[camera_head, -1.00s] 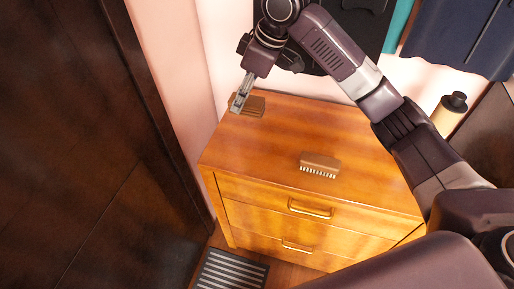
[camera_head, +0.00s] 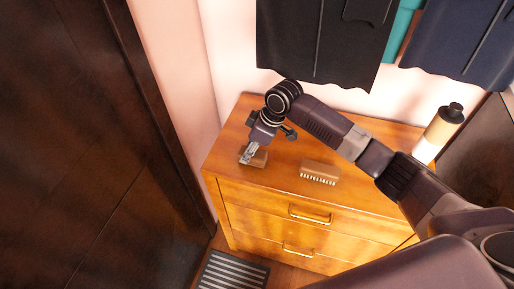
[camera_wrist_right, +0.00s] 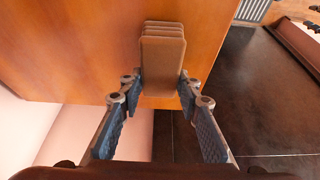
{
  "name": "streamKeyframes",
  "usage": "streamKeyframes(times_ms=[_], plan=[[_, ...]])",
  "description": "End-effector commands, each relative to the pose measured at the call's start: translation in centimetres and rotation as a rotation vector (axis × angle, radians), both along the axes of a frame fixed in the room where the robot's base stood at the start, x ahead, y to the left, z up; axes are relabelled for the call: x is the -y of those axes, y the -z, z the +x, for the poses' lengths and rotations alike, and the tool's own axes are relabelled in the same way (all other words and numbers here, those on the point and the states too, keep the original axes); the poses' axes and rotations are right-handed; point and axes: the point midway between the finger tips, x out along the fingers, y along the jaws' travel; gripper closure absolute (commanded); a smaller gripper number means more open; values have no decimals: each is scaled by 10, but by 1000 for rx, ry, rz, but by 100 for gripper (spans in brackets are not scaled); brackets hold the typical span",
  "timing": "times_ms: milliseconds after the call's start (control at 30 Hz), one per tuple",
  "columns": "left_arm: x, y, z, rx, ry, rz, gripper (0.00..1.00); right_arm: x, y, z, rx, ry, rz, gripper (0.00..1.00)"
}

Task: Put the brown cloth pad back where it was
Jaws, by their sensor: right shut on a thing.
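The brown cloth pad (camera_head: 258,158) is at the left end of the wooden dresser top (camera_head: 228,139), close to its front edge. My right gripper (camera_head: 250,152) reaches down over it from behind and is shut on it. In the right wrist view the pad (camera_wrist_right: 162,68) shows as a layered brown block between the blue-grey fingertips of the gripper (camera_wrist_right: 160,84). I cannot tell whether the pad touches the dresser top or hangs just above it. My left gripper is not in view.
A wooden brush (camera_head: 319,172) with pale bristles lies right of the pad. Dark garments (camera_head: 325,45) hang behind the dresser. A dark door (camera_head: 80,150) stands at left, with a striped mat (camera_head: 232,272) below.

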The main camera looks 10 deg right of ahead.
Motion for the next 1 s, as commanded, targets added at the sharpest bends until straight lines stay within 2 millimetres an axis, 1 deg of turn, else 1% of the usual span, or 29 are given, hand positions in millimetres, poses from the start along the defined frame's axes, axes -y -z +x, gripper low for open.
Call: streamKeyframes(times_ms=[367,400,533,567,833,933,1000], plan=[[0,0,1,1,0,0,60,0,5,0,0,-1,0,96],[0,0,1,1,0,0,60,0,6,0,0,-1,0,68],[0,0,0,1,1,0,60,0,5,0,0,-1,0,53],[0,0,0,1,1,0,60,0,5,0,0,-1,0,51],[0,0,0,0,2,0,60,0,4,0,1,-1,-1,51],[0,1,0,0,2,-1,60,2,-2,0,4,0,0,51],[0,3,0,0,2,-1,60,5,-10,-1,4,1,-1,51]])
